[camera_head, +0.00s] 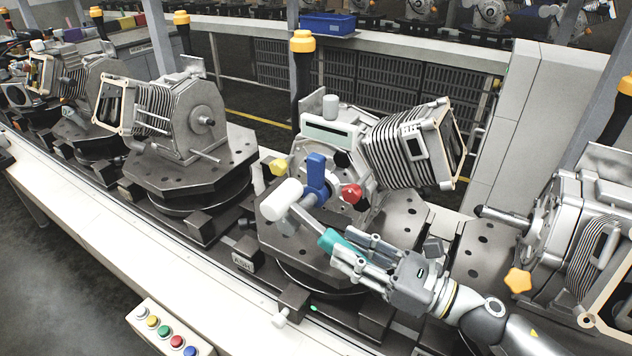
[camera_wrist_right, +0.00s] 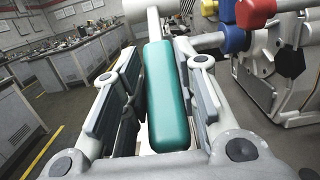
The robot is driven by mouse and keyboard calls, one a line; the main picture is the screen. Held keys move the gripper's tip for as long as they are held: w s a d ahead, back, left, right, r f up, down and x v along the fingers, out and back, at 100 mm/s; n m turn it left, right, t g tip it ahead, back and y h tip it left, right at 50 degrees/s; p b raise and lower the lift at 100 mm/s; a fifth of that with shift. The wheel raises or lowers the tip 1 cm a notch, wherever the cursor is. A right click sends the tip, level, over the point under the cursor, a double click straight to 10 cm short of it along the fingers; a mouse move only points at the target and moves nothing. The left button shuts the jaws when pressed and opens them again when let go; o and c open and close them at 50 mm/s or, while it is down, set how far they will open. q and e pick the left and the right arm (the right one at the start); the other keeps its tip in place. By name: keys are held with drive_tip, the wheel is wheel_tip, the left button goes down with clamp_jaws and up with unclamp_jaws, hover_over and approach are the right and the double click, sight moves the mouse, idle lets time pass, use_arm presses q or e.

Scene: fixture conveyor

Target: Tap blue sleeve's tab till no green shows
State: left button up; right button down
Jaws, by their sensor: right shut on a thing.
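The blue sleeve (camera_head: 316,175) sits on the front of the middle machine, between a yellow knob (camera_head: 279,167) and a red knob (camera_head: 351,193). It also shows at the top of the right wrist view (camera_wrist_right: 256,12). My right gripper (camera_head: 350,250) is shut on the teal handle of a mallet (camera_wrist_right: 168,100). The mallet's white head (camera_head: 282,200) is just left of and below the blue sleeve, and I cannot tell if they touch. My left gripper is not in view.
The middle machine stands on a dark octagonal fixture plate (camera_head: 408,222) on the conveyor. Similar machines stand at left (camera_head: 185,115) and right (camera_head: 590,225). A button box (camera_head: 168,328) is on the front ledge. A blue bin (camera_head: 328,23) is on the back wall.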

drive_tip(key=shift+r, duration=0.1)
idle(0.4)
wheel_tip(320, 180, up, 5)
drive_tip(key=p, duration=0.4)
